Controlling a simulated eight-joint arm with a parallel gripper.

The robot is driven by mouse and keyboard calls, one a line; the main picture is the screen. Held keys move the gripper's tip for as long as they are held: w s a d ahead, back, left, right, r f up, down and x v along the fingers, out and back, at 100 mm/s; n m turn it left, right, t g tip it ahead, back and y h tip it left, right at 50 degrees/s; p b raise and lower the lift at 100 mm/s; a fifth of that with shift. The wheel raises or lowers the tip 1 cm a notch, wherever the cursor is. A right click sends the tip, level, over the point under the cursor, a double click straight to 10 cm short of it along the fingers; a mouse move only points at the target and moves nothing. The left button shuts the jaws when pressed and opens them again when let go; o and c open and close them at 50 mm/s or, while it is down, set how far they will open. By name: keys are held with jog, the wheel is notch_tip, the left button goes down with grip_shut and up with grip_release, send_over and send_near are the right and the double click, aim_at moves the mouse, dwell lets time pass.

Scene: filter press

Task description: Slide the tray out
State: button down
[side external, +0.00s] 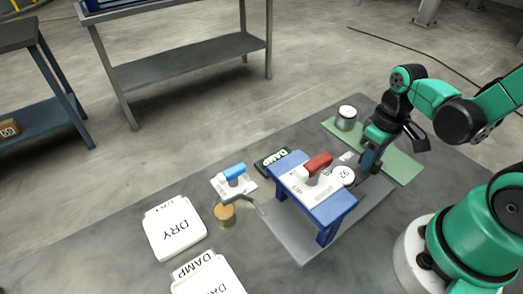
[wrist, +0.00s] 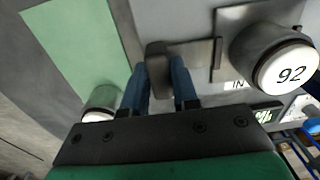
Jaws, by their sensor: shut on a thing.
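My gripper (side external: 371,158) is at the right end of the blue press frame (side external: 328,213), low over the table. In the wrist view, the blue fingers of my gripper (wrist: 160,72) are shut on a dark block-shaped handle (wrist: 157,50). A flat bar runs from this handle to the grey tray (wrist: 228,25), whose raised edge shows. A cylinder with a white top marked 92 (wrist: 290,70) stands at the tray; its top also shows in the side view (side external: 343,176). The frame carries a red handle (side external: 319,162). How much tray lies under the frame is hidden.
A green mat (side external: 402,167) with a white-topped metal cylinder (side external: 346,118) lies beyond my gripper. White DRY (side external: 172,228) and DAMP (side external: 207,278) pads, a tan puck (side external: 225,213) and a blue-handled piece (side external: 234,172) are left of the frame. The mat is mostly bare.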

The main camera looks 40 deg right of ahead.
jog(key=shift+d, duration=0.25)
jog(key=c, duration=0.7)
grip_release()
jog(key=shift+r, duration=2.8)
jog(key=w+a+r+t, duration=0.6)
jog(key=t, duration=0.1)
jog(key=shift+w+a, duration=0.1)
jog(key=shift+a, duration=0.15)
